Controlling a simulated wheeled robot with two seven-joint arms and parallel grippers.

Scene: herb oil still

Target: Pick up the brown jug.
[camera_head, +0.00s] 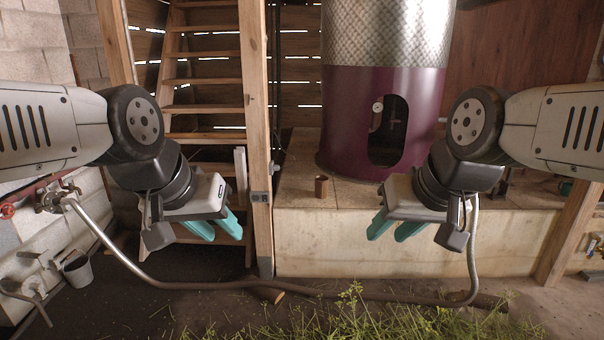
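Neither gripper touches the jug.
The maroon and metal still (350,110) stands on the ledge behind the jug. A wooden ladder (205,82) and post (257,130) rise at the left. A hose (190,284) runs low across the front, near cut herbs (340,318). A grey bucket (77,272) hangs left.

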